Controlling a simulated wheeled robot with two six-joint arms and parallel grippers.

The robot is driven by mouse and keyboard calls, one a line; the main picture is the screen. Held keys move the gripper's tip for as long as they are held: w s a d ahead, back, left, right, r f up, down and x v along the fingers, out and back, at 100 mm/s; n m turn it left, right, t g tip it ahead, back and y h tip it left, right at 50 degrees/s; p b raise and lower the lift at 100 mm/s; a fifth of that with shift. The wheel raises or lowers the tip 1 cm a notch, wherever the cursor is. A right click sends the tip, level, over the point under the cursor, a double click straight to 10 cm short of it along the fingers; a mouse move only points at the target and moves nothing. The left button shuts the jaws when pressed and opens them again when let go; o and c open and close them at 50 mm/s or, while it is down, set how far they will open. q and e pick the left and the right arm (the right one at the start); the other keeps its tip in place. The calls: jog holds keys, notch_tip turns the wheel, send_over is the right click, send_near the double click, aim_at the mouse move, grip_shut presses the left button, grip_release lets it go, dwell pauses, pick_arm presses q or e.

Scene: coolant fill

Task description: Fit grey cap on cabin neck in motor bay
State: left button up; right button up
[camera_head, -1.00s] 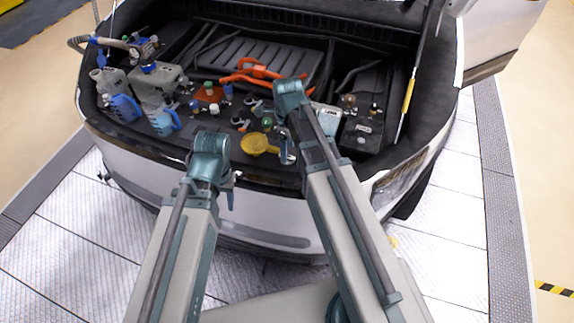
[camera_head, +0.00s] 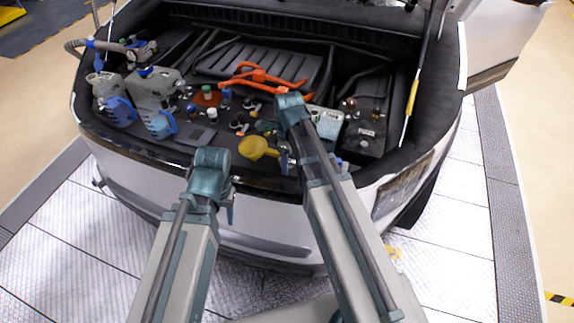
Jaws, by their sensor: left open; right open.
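My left gripper (camera_head: 230,207) hangs beyond its wrist in front of the bumper, apart from the bay's contents; it is small, partly hidden and open. My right gripper (camera_head: 284,160) is over the front of the motor bay, beside the yellow funnel (camera_head: 257,148); it is open, and I see nothing held in it. A pale cap (camera_head: 212,114) stands in the bay below a green cap (camera_head: 207,90) and a blue one (camera_head: 227,96). I cannot tell which small part is the grey cap or which is the cabin neck.
Grey jugs with blue handles (camera_head: 120,110) stand at the bay's left, beside a hose with a gauge. A dark flat pad (camera_head: 195,136) lies near the front edge. A dark box (camera_head: 364,130) and a prop rod (camera_head: 410,98) are at the right.

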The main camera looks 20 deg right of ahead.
grip_shut()
pick_arm(q)
jog(key=shift+r, duration=0.25)
pick_arm(e)
jog(key=shift+r, duration=0.25)
